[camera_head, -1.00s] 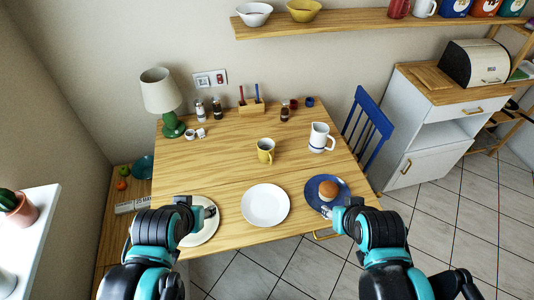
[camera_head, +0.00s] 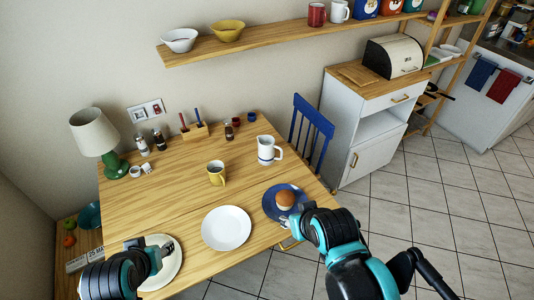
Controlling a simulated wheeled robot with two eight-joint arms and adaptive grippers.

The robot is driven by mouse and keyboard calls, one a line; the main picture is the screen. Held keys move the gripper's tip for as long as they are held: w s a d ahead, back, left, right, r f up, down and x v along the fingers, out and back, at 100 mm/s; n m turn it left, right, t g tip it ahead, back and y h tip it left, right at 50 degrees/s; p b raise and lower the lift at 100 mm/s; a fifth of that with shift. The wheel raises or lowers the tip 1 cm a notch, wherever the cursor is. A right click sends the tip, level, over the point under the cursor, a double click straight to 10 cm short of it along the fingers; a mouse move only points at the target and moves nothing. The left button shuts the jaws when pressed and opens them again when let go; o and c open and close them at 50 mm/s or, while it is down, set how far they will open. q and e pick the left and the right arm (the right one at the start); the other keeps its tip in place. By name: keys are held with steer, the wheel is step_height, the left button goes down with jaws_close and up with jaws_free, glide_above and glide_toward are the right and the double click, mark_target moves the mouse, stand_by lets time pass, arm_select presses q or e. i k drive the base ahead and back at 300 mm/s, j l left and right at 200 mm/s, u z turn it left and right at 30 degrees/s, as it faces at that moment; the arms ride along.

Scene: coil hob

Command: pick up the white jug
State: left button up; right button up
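The white jug (camera_head: 266,149) stands upright on the right part of the wooden table (camera_head: 150,205), its handle to the right and a dark band around it. My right gripper (camera_head: 297,220) is at the table's right front, close to the blue plate, nearer to me than the jug and apart from it. My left gripper (camera_head: 163,247) is over the plate at the left front, far from the jug. The fingers of both grippers are small and partly hidden by the arms, so their opening is unclear.
A blue plate (camera_head: 271,207) with a bun (camera_head: 285,199) lies between my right gripper and the jug. A yellow mug (camera_head: 216,173) stands left of the jug, and an empty white plate (camera_head: 226,228) lies in front. A blue chair (camera_head: 311,134) is behind the table's right edge.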

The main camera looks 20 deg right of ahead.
mark_target(270, 152)
steer(key=i+l, duration=0.15)
steer(key=l, duration=0.25)
steer(key=i+l, duration=0.15)
steer(key=l, duration=0.25)
steer(key=i+l, duration=0.15)
steer(key=l, duration=0.25)
steer(key=i+l, duration=0.15)
steer(key=l, duration=0.2)
steer(key=i+l, duration=0.15)
steer(key=l, duration=0.25)
steer(key=i+l, duration=0.15)
steer(key=l, duration=0.25)
steer(key=l+u, duration=0.2)
steer(key=u, duration=0.25)
steer(key=i+l+u, duration=0.1)
steer(key=u, duration=0.4)
steer(key=l+u, duration=0.3)
steer(key=u, duration=0.15)
steer(key=k+l+u, duration=0.1)
steer(key=u, duration=0.4)
steer(key=l+u, duration=0.1)
steer(key=u, duration=0.55)
